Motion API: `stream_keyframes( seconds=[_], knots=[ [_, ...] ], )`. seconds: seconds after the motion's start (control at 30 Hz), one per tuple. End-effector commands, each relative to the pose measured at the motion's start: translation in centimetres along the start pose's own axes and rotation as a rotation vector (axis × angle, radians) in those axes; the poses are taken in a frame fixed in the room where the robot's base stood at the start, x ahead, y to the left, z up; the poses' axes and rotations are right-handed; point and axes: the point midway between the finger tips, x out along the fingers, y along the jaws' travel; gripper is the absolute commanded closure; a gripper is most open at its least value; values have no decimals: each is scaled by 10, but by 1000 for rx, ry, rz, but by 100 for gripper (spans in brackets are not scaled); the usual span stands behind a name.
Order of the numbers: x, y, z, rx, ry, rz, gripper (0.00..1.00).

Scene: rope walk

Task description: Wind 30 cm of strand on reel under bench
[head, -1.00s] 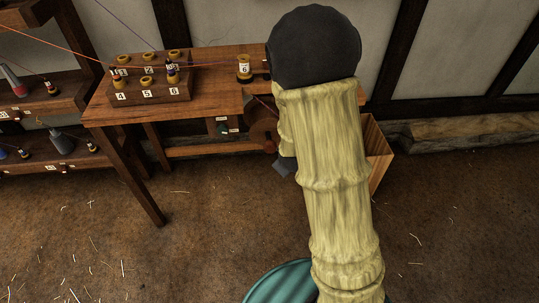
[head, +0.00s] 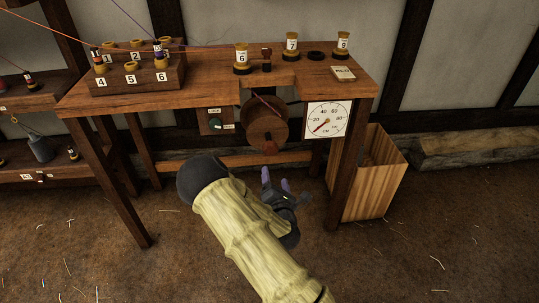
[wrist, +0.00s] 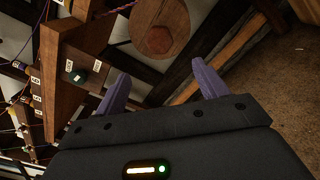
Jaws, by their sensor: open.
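The wooden reel (head: 264,126) hangs under the front of the bench (head: 215,76), with a reddish-brown knob (head: 270,147) low on its face. A purple-red strand (head: 262,101) runs down onto the reel from above. A round dial (head: 329,119) marked in cm hangs to its right, with a red needle pointing low left. My gripper (head: 276,180) is below and in front of the reel, apart from it. In the wrist view, the purple fingers (wrist: 163,88) are spread and empty, with the reel (wrist: 160,28) and knob (wrist: 158,40) beyond them.
A small panel with a green switch (head: 215,123) sits left of the reel. A wooden bin (head: 374,180) stands right of the bench leg.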

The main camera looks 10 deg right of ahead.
Motion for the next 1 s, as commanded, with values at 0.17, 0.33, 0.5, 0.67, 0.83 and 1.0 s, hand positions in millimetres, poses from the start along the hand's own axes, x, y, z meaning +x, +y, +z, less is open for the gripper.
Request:
stream_keyframes(
  seconds=[0.17,0.33,0.5,0.67,0.83,1.0],
  knots=[
    [0,2,2,-2,-1,2,28],
    [2,1,1,1,-1,1,28],
    [16,1,1,5,-3,2,28],
    [41,0,1,5,-3,2,28],
    [72,0,1,5,-3,2,28],
    [101,0,1,5,-3,1,28]
  ],
)
